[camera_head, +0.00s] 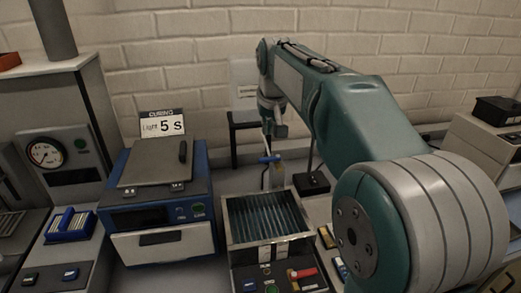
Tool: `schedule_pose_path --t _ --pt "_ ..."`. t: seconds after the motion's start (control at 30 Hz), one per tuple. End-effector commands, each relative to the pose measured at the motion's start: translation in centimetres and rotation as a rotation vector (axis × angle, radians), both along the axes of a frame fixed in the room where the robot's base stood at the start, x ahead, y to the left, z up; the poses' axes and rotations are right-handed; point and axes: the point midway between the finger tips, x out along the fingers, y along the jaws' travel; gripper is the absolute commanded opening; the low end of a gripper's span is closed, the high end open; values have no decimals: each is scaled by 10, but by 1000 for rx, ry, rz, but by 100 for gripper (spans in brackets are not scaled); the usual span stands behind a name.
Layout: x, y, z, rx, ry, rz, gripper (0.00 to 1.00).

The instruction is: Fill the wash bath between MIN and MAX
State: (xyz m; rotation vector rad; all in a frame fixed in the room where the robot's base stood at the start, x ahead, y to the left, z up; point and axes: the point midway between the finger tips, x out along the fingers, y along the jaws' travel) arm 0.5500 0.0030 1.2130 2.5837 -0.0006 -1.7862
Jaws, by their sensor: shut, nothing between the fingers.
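The wash bath appears to be the open metal-rimmed tank (232,238) at the centre, with dark bluish slats or ribs showing inside. Any MIN and MAX marks and the liquid level are too small or dark to read. A tap with a blue cross handle (269,159) stands behind the tank. My gripper (267,146) points down just above the blue handle, small in view. It is shut and holds nothing. I cannot tell whether its tips touch the handle. A red lever (304,273) and a green button (272,288) are on the tank's front panel.
A gauge unit (46,153) and a blue rack (70,224) are further left. A black stand (311,183) is right of the tap.

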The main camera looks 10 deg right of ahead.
Motion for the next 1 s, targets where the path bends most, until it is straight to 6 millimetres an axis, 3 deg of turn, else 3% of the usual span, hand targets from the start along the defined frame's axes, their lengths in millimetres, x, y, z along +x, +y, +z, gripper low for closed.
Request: schedule_pose_path --t 0.1,0.3,0.77,1.0 --pt "25 0 -6 0 12 0 0" --pt "49 1 -12 0 22 0 0" --pt "55 1 -15 0 25 0 0" --pt "64 0 -41 0 30 0 0"
